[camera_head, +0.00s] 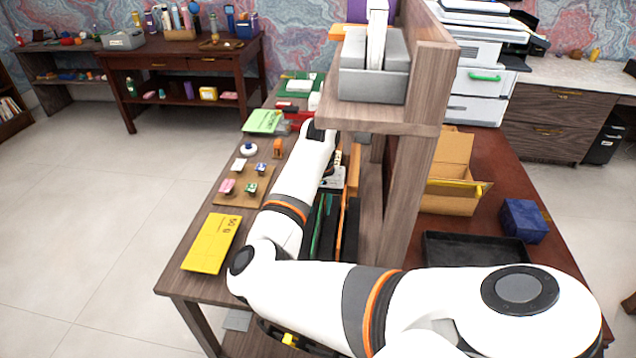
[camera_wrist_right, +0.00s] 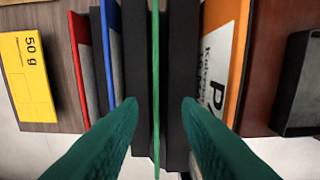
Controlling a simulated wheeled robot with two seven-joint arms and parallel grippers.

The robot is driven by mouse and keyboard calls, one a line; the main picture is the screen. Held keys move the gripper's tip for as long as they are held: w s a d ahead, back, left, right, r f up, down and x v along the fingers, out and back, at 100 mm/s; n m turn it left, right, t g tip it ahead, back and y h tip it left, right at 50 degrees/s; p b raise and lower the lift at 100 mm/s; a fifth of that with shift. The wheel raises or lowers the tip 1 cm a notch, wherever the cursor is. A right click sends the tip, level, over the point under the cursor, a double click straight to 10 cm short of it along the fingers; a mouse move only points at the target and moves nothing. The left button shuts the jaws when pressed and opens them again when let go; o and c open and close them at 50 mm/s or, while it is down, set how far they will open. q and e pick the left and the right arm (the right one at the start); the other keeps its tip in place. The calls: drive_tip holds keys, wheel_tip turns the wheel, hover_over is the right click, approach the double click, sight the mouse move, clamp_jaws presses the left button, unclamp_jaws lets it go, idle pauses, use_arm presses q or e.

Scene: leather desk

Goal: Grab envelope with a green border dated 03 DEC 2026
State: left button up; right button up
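A thin green-edged item (camera_wrist_right: 156,60), seen edge-on, stands upright between black dividers in the right wrist view. It also shows as a green strip in the head view (camera_head: 317,226). No date is readable on it. My right gripper (camera_wrist_right: 160,104) has its two dark green fingers apart, one on each side of the green edge, with visible gaps to it. In the head view the right arm reaches over the rack, and the fingertips are hidden there. My left gripper is in neither view.
Red-edged (camera_wrist_right: 80,60) and blue-edged (camera_wrist_right: 110,55) items stand left of the green one. An orange-and-white item (camera_wrist_right: 222,50) stands right. A yellow 50 g packet (camera_head: 212,243) lies on the desk. A wooden shelf post (camera_head: 412,170) rises beside the rack. A black tray (camera_head: 475,249) lies right.

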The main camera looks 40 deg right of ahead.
sight(318, 219)
drive_tip(key=f, duration=0.4)
drive_tip(key=shift+w+a+p, duration=0.1)
drive_tip(key=shift+a+p, duration=0.1)
drive_tip(key=shift+p, duration=0.2)
clamp_jaws()
